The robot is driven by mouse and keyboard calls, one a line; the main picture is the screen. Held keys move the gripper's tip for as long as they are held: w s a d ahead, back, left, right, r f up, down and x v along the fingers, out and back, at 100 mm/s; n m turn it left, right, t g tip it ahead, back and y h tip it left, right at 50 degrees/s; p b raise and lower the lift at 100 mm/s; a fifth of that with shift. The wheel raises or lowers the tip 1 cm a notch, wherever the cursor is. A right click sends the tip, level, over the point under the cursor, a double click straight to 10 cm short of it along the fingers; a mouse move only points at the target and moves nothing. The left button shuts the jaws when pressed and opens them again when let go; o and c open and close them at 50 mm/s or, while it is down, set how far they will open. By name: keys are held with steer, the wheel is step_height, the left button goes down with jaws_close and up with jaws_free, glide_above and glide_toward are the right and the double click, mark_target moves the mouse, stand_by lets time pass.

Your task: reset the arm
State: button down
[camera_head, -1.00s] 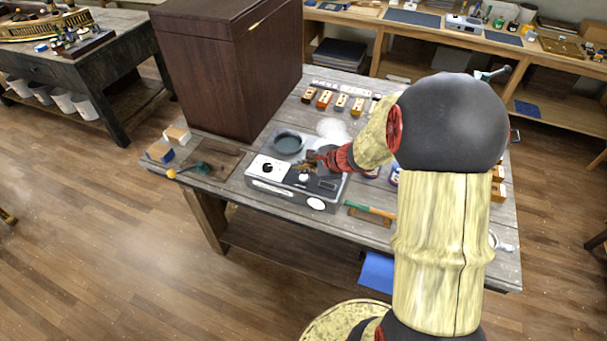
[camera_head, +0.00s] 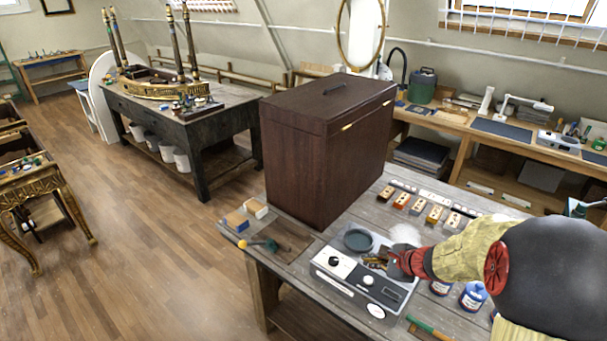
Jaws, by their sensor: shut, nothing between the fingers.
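My arm comes in from the lower right, with a dark round joint and a pale yellow, red-ringed forearm. It ends in my gripper (camera_head: 378,261), which is small in view and shut with nothing held. The gripper is over the grey and white device (camera_head: 345,285) on the near workbench, close to its round dark dish (camera_head: 358,240). Whether it touches the device I cannot tell. Part of the device's right side is hidden behind the gripper and wrist.
A tall dark wooden box (camera_head: 315,160) stands on the workbench (camera_head: 290,245) left of the arm. Several small wooden blocks (camera_head: 418,207) line the back. Blue-labelled jars (camera_head: 473,297) sit beneath the arm. A dark table (camera_head: 185,125) stands at left; open floor (camera_head: 130,240) lies between.

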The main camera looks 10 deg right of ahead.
steer(key=s+a+r+n+g+h+b, duration=0.1)
steer(key=s+a+r+n+b, duration=0.2)
steer(key=s+a+n, duration=0.2)
steer(key=s+a+r+n+g+h+b, duration=0.1)
steer(key=s+a+r+n+b, duration=0.2)
steer(key=s+n, duration=0.7)
steer(key=s+a+r+n+g+h+b, duration=0.1)
steer(key=s+a+r+n+b, duration=0.2)
steer(key=s+a+n, duration=0.4)
steer(key=shift+s+n+b, duration=0.45)
steer(key=shift+s+n, duration=0.05)
steer(key=shift+s, duration=1.7)
